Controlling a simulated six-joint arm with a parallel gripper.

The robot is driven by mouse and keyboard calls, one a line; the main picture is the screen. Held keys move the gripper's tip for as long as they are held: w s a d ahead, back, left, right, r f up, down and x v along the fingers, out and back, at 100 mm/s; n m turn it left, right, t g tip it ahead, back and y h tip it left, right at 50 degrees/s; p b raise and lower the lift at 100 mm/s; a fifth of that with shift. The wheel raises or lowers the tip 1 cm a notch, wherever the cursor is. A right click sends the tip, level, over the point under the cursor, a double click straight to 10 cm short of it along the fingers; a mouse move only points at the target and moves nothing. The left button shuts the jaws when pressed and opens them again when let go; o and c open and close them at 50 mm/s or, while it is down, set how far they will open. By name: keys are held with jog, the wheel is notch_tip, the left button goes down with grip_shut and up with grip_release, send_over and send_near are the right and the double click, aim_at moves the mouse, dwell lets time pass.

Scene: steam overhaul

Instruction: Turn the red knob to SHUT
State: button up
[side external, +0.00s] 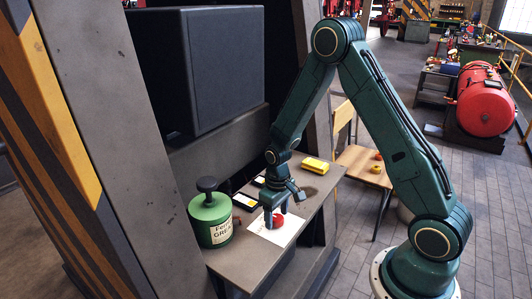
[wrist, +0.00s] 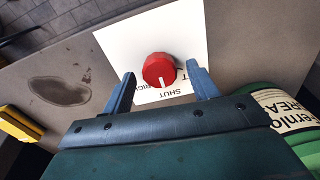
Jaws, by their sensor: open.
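The red knob (side external: 277,221) sits on a white card (side external: 287,236) on the grey bench. In the wrist view the knob (wrist: 157,68) has a white pointer line on its lower side, aimed down towards the printed word SHUT (wrist: 174,93), which lies slightly right of the line. Other print on the card (wrist: 125,42) is partly hidden by the knob and fingers. My gripper (wrist: 160,76) is open, with one blue finger on each side of the knob. A gap shows between knob and fingers in the wrist view.
A green grease tin (side external: 210,222) with a black handle stands left of the card. A yellow block (side external: 316,165) lies towards the bench's far end, near a dark stain (wrist: 60,91). Dark-framed cards (side external: 246,201) lie behind. A dark cabinet (side external: 225,65) rises behind the bench.

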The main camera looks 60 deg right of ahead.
aim_at(276, 217)
notch_tip(276, 217, up, 14)
jog(key=shift+f, duration=0.2)
dwell(0.5)
jog(key=s+a+r+t, duration=0.2)
jog(key=s+a+r, duration=0.2)
jog(key=s+r, duration=0.5)
jog(key=s+a+r+t, duration=0.3)
jog(key=s+r, duration=0.4)
jog(key=s, duration=0.3)
jog(key=shift+s+a+r+n+t, duration=0.15)
jog(key=shift+s+a+n+t, duration=0.15)
jog(key=shift+s+a+n, duration=0.15)
